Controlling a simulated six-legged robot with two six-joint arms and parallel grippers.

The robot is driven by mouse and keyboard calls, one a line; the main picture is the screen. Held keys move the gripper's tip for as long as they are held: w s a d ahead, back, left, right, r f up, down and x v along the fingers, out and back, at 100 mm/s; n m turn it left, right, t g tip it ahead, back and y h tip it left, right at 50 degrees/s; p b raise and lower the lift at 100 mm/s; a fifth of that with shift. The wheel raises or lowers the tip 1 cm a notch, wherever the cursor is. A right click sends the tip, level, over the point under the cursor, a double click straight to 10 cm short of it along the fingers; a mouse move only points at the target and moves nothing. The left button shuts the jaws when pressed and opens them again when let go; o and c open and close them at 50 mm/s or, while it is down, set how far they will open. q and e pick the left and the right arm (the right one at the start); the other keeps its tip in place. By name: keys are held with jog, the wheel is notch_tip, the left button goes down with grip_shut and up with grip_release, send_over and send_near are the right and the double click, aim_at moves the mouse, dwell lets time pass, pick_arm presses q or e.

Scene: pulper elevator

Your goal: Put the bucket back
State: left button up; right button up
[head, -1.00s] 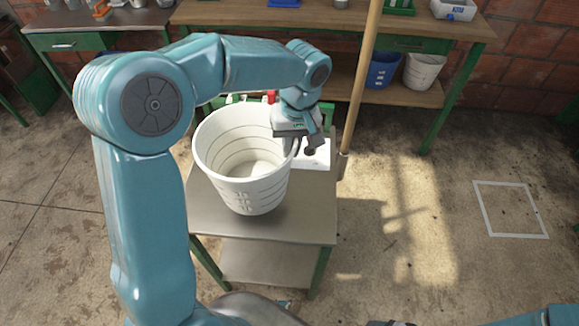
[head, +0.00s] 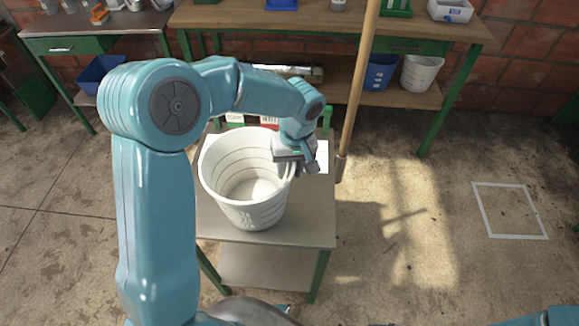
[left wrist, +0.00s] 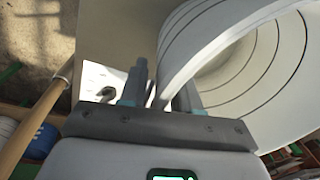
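The white ribbed bucket (head: 245,212) is upright and empty, over the small metal-topped table (head: 310,225); I cannot tell whether its base touches the top. My left gripper (head: 296,166) is at the right side of its rim. In the left wrist view the fingers of my left gripper (left wrist: 162,92) stand on either side of the bucket's wall (left wrist: 222,42), closed on it. A white square outline (head: 486,222) is marked on the floor at the right. My right gripper is not in view.
A wooden pole (head: 358,95) stands upright just right of the table. A workbench (head: 300,18) runs along the back wall, with a blue bucket (head: 380,73) and another white bucket (head: 420,72) on its lower shelf. The floor at right is clear.

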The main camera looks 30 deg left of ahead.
pick_arm(q)
jog(key=shift+s+r, duration=0.1)
jog(key=shift+r, duration=0.6)
notch_tip(320, 180, up, 11)
jog(key=d+p, duration=0.1)
jog(key=shift+w, duration=0.45)
jog(key=shift+s, duration=0.1)
